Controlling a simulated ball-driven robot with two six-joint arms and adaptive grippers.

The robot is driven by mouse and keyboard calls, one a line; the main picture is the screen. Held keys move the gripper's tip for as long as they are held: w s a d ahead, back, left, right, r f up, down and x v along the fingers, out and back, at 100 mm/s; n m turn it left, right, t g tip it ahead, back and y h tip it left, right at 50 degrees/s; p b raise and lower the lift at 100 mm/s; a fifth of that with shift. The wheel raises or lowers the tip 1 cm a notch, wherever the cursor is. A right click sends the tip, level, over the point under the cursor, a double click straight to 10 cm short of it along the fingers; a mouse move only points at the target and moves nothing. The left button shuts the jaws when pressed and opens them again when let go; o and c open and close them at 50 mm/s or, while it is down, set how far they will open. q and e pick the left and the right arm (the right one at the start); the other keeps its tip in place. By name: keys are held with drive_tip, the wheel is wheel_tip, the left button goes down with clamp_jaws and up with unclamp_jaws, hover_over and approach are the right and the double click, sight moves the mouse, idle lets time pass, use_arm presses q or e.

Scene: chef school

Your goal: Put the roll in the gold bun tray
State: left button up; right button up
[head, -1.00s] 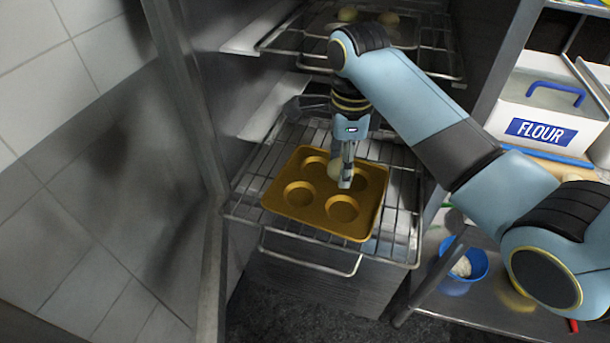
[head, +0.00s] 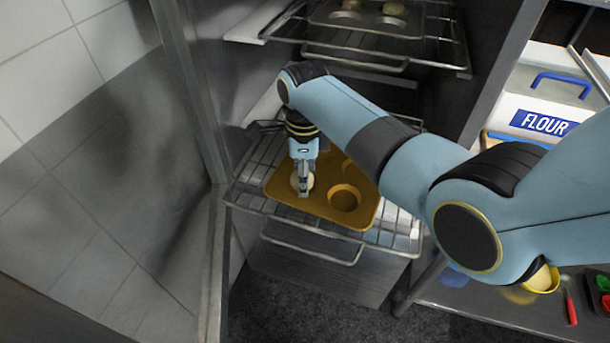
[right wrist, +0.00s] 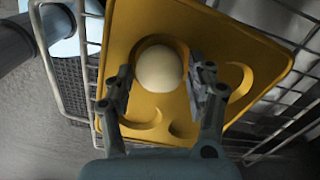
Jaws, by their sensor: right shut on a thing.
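The gold bun tray (head: 322,214) is a flat square tray with round cups. It lies on the wire rack. My right gripper (head: 304,188) points down over the tray's left front cup and is shut on the pale round roll (head: 296,183). In the right wrist view, the roll (right wrist: 160,68) sits between the two fingers (right wrist: 165,82), over a cup of the gold tray (right wrist: 228,38). I cannot tell whether the roll touches the cup's bottom. The tray's back left part is hidden by my right arm. My left gripper is not in view.
The wire rack (head: 398,232) sticks out of a metal cabinet. A higher rack (head: 430,55) holds a dark tray (head: 350,30) with pale rolls. A flour box (head: 545,110) and a yellow bowl (head: 543,281) stand at the right. The cabinet's left wall is close to the gripper.

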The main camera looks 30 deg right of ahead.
drive_tip(key=shift+s+f, duration=0.5)
drive_tip(key=shift+f, duration=0.35)
drive_tip(key=c, duration=0.4)
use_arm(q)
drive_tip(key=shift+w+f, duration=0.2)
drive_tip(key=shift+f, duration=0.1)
use_arm(e)
drive_tip(key=shift+o, duration=0.2)
drive_tip(key=shift+f, duration=0.2)
drive_tip(key=o, duration=1.4)
drive_tip(key=shift+a, duration=0.1)
drive_tip(key=shift+c, duration=0.2)
drive_tip(key=shift+o, duration=0.6)
drive_tip(key=shift+w+f, duration=0.1)
drive_tip(key=shift+w, duration=0.1)
drive_tip(key=r, duration=1.3)
drive_tip(key=shift+w+r+p, duration=0.25)
drive_tip(key=shift+r+p, duration=0.05)
drive_tip(key=shift+r, duration=0.05)
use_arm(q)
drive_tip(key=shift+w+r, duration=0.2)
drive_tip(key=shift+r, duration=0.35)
